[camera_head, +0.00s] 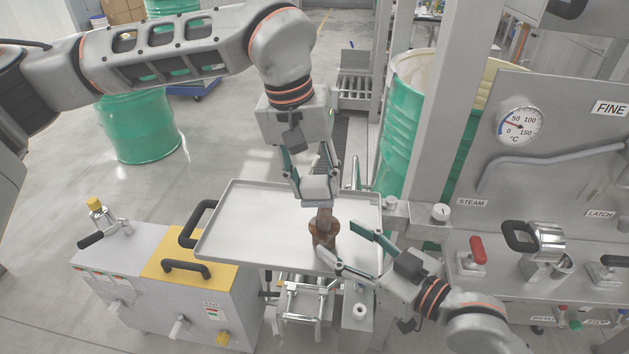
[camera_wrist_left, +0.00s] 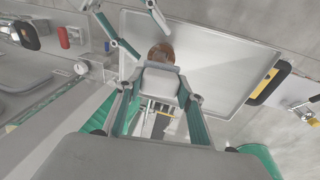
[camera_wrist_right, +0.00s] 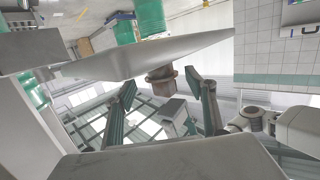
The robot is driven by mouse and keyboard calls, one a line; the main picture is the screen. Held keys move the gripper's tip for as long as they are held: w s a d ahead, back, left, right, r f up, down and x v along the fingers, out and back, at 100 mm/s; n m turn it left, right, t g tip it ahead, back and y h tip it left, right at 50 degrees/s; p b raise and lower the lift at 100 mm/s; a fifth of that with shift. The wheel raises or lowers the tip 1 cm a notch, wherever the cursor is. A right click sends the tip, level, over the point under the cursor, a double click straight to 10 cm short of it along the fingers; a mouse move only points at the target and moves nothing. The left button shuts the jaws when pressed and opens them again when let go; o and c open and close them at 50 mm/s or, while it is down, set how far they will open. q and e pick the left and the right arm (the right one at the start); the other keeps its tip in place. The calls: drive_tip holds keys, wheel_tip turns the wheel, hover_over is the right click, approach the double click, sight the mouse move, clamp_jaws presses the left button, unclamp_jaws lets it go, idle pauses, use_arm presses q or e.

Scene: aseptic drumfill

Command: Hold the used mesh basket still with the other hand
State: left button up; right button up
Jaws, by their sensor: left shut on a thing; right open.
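The used mesh basket (camera_head: 322,234) appears as a small brown piece with a wider rim, over the front right part of the tray. It also shows in the left wrist view (camera_wrist_left: 162,52) and right wrist view (camera_wrist_right: 161,77). My left gripper (camera_head: 316,190) is shut on a light grey block (camera_wrist_left: 160,80) directly above the basket; whether block and basket are joined I cannot tell. My right gripper (camera_head: 339,243) is open, coming from the lower right, its fingertips on either side of the basket. In the right wrist view the basket shows between the fingertips, and contact is unclear.
The shallow metal tray (camera_head: 245,215) is otherwise bare. A yellow-topped machine (camera_head: 195,262) with black handles stands to its left. The panel (camera_head: 560,125) with gauge and a red-handled latch (camera_head: 477,250) lies right. A green drum (camera_head: 405,125) stands behind.

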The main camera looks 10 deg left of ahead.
sight(333, 235)
drive_tip(key=shift+x, duration=2.65)
drive_tip(key=c, duration=1)
drive_tip(key=shift+c, duration=0.7)
